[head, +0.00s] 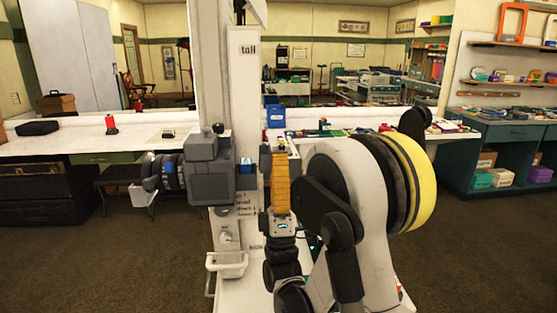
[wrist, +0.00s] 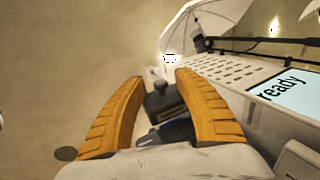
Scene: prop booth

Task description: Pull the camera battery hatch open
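The grey camera (head: 208,170), its lens toward the left, is at the white upright panel in the head view. A small blue part (head: 247,167) shows at its right side; I cannot tell whether this is the battery hatch. My gripper (head: 280,150), with orange fingers pointing up, is right of the camera, apart from it in the picture. In the wrist view my gripper (wrist: 159,77) has its fingers spread. A dark grey body with a knob (wrist: 163,102) and a bluish part (wrist: 178,130) show between them, probably the camera; I see no contact. My gripper base hides their lower part.
The white panel (head: 240,95) stands close behind the camera and my gripper. A white handle-like bracket (head: 226,262) juts out low on it. A "ready" screen (wrist: 287,90) and a pale umbrella (wrist: 207,22) show at the wrist view's right. Carpet (head: 110,260) is clear at left.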

